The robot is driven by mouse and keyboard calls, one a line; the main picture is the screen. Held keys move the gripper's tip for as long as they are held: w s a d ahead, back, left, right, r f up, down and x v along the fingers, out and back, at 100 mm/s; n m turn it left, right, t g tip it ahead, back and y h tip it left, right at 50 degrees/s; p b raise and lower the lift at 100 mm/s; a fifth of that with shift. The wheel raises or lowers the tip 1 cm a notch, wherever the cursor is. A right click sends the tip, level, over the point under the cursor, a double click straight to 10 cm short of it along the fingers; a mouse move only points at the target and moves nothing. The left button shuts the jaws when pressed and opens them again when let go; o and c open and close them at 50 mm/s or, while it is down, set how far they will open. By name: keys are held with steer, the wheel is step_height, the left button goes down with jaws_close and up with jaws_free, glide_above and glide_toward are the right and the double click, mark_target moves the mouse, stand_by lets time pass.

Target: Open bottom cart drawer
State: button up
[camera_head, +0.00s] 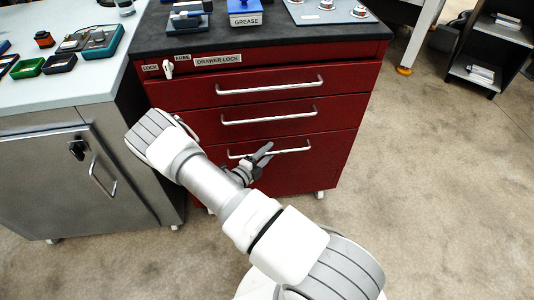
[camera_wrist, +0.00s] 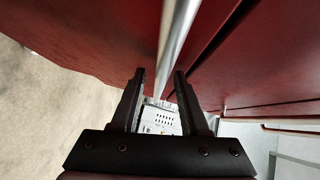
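The red cart (camera_head: 342,130) has three drawers, each with a silver bar handle. The bottom drawer (camera_head: 300,175) is the tall lowest one, and its front looks flush with the cart. Its handle (camera_head: 295,150) runs across the top of that front, partly behind my gripper (camera_head: 268,152). In the wrist view the handle (camera_wrist: 178,35) runs down between the two black fingers of my gripper (camera_wrist: 160,74). The fingers are apart, with gaps visible beside the bar. A white lock lever (camera_head: 168,69) sits at the cart's top left, near labels LOCK, FREE and DRAWER LOCK.
The middle handle (camera_head: 268,116) and top handle (camera_head: 268,86) are just above. A grey cabinet (camera_head: 60,185) with a pale top stands close on the left. A dark shelf (camera_head: 485,55) is at the far right. The floor (camera_head: 430,190) right of the cart is clear.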

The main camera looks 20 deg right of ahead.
jaws_close()
stand_by(1.3)
